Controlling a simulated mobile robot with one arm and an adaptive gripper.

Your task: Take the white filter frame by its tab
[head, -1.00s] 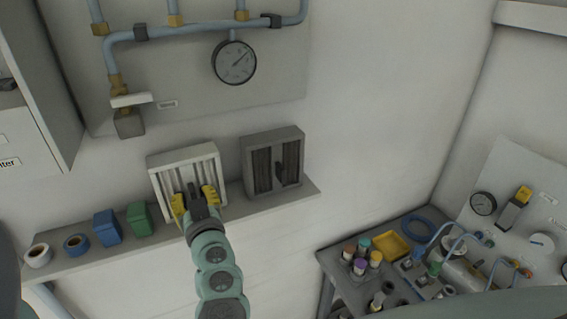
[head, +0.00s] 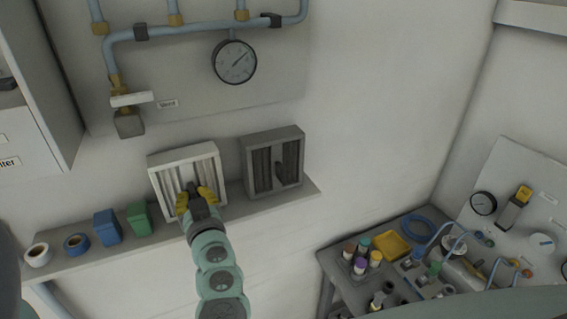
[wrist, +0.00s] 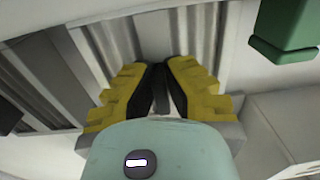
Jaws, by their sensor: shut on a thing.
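The white filter frame (head: 185,154) stands upright on the wall shelf in the head view, with pale pleats inside a white border. It also fills the upper middle of the wrist view (wrist: 92,40). My gripper (head: 197,196), with yellow fingers, is at the lower middle of the frame's front. In the wrist view my gripper (wrist: 160,88) has its dark finger pads closed on the narrow dark tab (wrist: 160,98). The fingers hide most of the tab. The frame still appears to rest on the shelf.
A dark grey filter frame (head: 273,135) stands just to the right on the shelf (head: 290,198). A pressure gauge (head: 234,61) and pipes are above. A cluttered bench is at lower right.

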